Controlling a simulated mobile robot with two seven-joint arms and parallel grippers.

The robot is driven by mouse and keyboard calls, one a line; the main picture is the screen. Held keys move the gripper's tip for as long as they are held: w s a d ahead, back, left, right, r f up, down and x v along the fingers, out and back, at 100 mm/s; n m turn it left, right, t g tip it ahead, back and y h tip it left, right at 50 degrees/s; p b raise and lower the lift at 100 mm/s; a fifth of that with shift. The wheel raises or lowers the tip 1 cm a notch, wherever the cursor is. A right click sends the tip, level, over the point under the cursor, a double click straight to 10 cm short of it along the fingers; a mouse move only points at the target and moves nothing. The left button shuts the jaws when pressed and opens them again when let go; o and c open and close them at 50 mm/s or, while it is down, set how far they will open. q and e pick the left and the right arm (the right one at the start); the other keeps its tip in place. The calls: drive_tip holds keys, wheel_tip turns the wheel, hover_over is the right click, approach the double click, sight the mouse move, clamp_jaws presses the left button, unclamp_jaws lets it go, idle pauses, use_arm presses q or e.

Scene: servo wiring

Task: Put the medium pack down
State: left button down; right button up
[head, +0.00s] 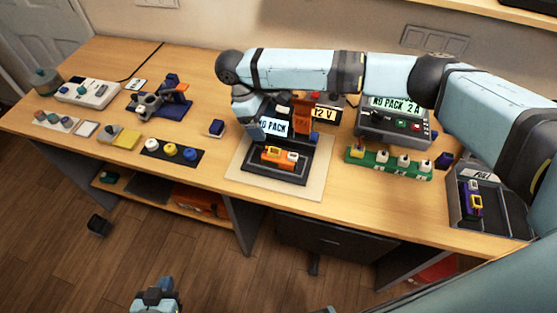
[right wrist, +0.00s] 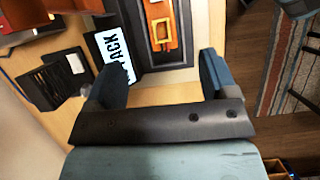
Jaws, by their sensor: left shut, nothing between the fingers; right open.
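An orange pack (head: 279,157) with a yellow frame on top lies in a dark tray (head: 262,168) on a pale mat. Its yellow-framed top also shows in the right wrist view (right wrist: 161,31), beyond the gap between my fingers. I cannot tell from any marking that it is the medium pack. My right gripper (right wrist: 160,68) is open and empty, close to the tray and apart from the pack; in the head view its fingers are mostly hidden by the wrist. My left gripper (head: 157,292) is shut and empty, low in front of the table.
A "NO PACK" display (head: 274,127) stands just behind the tray. A grey box reading "NO PACK 2 A" (head: 396,122) is behind a green strip (head: 389,163). A grey bin (head: 491,213) marked "FULL" holds a purple pack (head: 475,202). Buttons and small devices fill the left side.

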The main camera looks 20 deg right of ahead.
hover_over(280, 152)
drive_tip(key=w+a, duration=0.1)
drive_tip(key=a, duration=0.1)
wheel_tip(280, 152, down, 6)
drive_tip(key=shift+d+r+p, duration=0.15)
drive_tip(key=shift+p, duration=0.3)
drive_tip(key=shift+d+f, duration=0.1)
drive_tip(key=shift+f, duration=0.4)
drive_tip(key=p+x, duration=0.1)
drive_tip(key=x, duration=0.3)
drive_tip(key=shift+f+p, duration=0.2)
drive_tip(key=shift+p, duration=0.1)
drive_tip(key=shift+f, duration=0.35)
drive_tip(key=shift+c, duration=0.4)
drive_tip(key=c, duration=1.3)
drive_tip(key=shift+r, duration=0.15)
